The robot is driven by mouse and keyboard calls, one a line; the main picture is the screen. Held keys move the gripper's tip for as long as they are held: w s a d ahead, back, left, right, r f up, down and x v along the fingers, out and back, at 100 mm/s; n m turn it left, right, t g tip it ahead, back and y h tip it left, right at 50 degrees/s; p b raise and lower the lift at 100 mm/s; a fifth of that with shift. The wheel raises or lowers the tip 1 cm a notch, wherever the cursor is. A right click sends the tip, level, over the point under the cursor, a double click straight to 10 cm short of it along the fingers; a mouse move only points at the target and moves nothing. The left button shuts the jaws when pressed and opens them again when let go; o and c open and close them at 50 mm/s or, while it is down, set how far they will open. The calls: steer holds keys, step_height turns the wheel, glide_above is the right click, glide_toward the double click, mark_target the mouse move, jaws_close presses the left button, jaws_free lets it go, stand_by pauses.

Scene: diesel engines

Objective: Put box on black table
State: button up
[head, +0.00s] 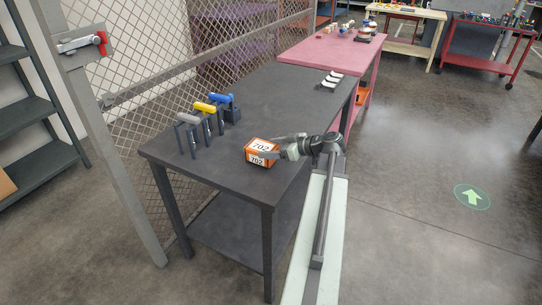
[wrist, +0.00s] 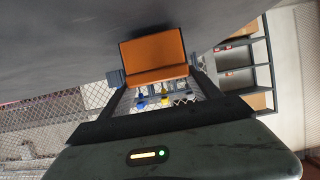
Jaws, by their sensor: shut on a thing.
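The box (head: 261,150) is small and orange with white labels reading 702. In the head view it is at the black table (head: 225,168), over the right part of the near end. My gripper (head: 275,150) reaches in from the right and is shut on the box. In the wrist view the orange box (wrist: 154,55) sits between the two fingers (wrist: 155,78). I cannot tell whether the box touches the tabletop or hangs just above it.
Blue, yellow and grey-handled tools (head: 207,112) stand in holders on the table's left side. A mesh fence (head: 150,85) runs along the left. The tabletop's middle is clear. A red table (head: 335,50) stands behind.

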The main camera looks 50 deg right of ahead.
steer(key=shift+f, duration=0.45)
steer(key=o, duration=2)
steer(key=p+v, duration=0.5)
steer(key=v, duration=0.7)
